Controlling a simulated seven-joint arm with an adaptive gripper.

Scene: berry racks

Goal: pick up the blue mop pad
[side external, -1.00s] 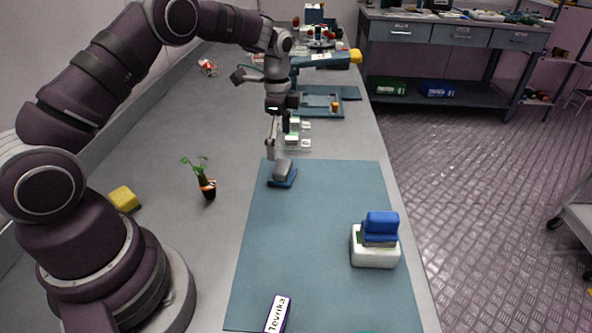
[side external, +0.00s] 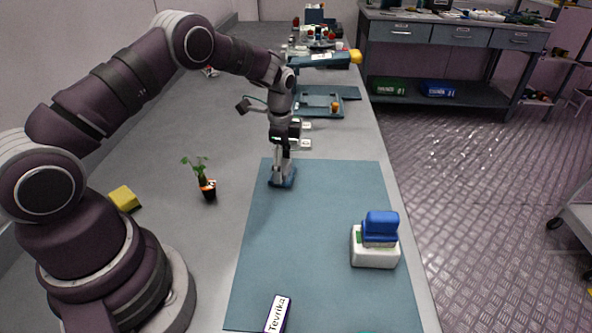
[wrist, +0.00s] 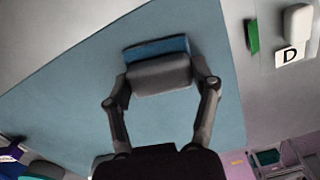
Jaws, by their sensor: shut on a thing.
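The blue mop pad (side external: 281,183) with a rounded grey top lies at the far left corner of the blue-grey mat (side external: 312,235). My gripper (side external: 282,172) is down over it, and the fingers hide most of its grey top. In the wrist view, my gripper (wrist: 163,82) has one finger on each end of the grey top, shut on it. The blue base of the mop pad (wrist: 157,47) shows beyond the grey part. The pad appears to be at mat level; I cannot tell any gap under it.
A white box (side external: 374,248) with a blue item (side external: 381,224) on top stands on the mat's right side. A labelled block (side external: 277,314) lies at the near edge. A potted plant (side external: 207,188) and a yellow sponge (side external: 124,198) are left of the mat. The mat's middle is clear.

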